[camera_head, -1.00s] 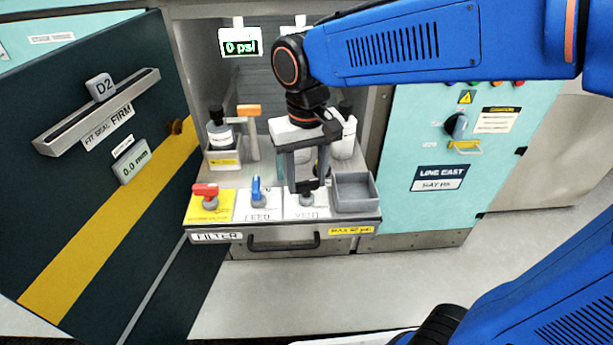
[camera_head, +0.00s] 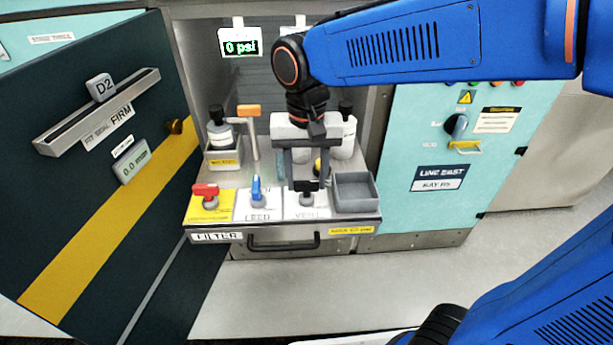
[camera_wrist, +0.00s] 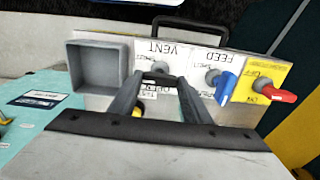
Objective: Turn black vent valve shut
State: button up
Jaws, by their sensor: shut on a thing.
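The black vent valve (camera_head: 307,187) is on the white VENT plate at the front of the filter drawer, left of a grey tray. My gripper (camera_head: 305,182) reaches down from above and is shut on its black handle. The handle now lies roughly crosswise in the head view. In the wrist view the valve's round base (camera_wrist: 158,67) shows just past my fingertips (camera_wrist: 160,78), which hide most of the handle.
The blue feed valve (camera_head: 257,190) and red valve (camera_head: 205,191) stand close by on the left. The grey tray (camera_head: 356,208) is on the right. Bottles and an orange-topped handle (camera_head: 249,111) stand behind. A gauge (camera_head: 240,47) reads 0 psi. The dark door (camera_head: 60,210) stands open at left.

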aim_at(307, 181)
jog(key=o, duration=1)
jog(key=shift+o, duration=0.2)
notch_tip(307, 181, up, 17)
jog(key=shift+r, duration=0.2)
jog(key=s+d+f+t, duration=0.2)
jog(key=s+d+f, duration=0.3)
jog(key=d+f, duration=0.4)
jog(key=s+d+f+t, duration=0.2)
jog(key=s+d+f, duration=0.3)
jog(key=d+f, duration=0.5)
jog(key=d, duration=0.5)
jog(key=shift+s+d+n+t, duration=0.15)
jog(key=shift+s+n+t, duration=0.15)
jog(key=shift+t, duration=0.1)
